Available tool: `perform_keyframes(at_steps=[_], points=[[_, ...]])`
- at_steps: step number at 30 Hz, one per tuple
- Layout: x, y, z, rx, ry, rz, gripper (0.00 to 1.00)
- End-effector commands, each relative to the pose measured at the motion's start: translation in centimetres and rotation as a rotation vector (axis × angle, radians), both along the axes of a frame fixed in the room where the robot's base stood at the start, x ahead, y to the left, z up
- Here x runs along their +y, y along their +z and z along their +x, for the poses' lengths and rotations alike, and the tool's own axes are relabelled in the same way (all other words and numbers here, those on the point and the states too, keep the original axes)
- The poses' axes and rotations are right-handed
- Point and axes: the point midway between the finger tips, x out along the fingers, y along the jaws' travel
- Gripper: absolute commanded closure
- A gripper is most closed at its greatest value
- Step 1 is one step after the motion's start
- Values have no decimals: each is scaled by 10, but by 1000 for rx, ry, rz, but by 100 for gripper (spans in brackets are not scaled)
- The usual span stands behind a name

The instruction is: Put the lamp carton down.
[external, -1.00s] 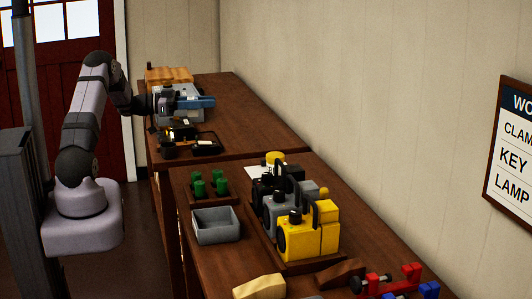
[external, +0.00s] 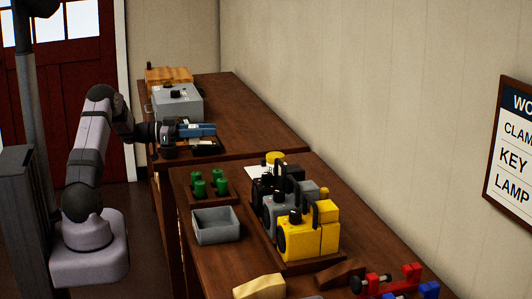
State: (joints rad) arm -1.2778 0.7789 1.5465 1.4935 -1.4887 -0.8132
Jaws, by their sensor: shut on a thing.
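My gripper (external: 181,131) reaches in from the left over the far bench. It is shut on a slim blue piece, which I take to be the lamp carton (external: 198,130). The carton lies roughly level and points right. It is over or beside a low black tray (external: 206,147) near the front of that bench. The gripper and carton hide part of the tray. I cannot tell whether the carton touches anything below.
A grey box (external: 178,101) with a black part on top stands just behind the gripper, with a wooden block (external: 168,75) farther back. The far bench (external: 245,115) is clear to the right.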

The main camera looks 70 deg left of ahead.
Motion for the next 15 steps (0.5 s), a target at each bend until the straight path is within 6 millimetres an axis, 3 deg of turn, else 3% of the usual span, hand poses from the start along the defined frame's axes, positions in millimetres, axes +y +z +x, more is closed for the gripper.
perform_keyframes(at_steps=[3, 15], points=[[0, -11, 0, 0, 0, 1, 95], [0, -12, 0, 0, 0, -1, 95]])
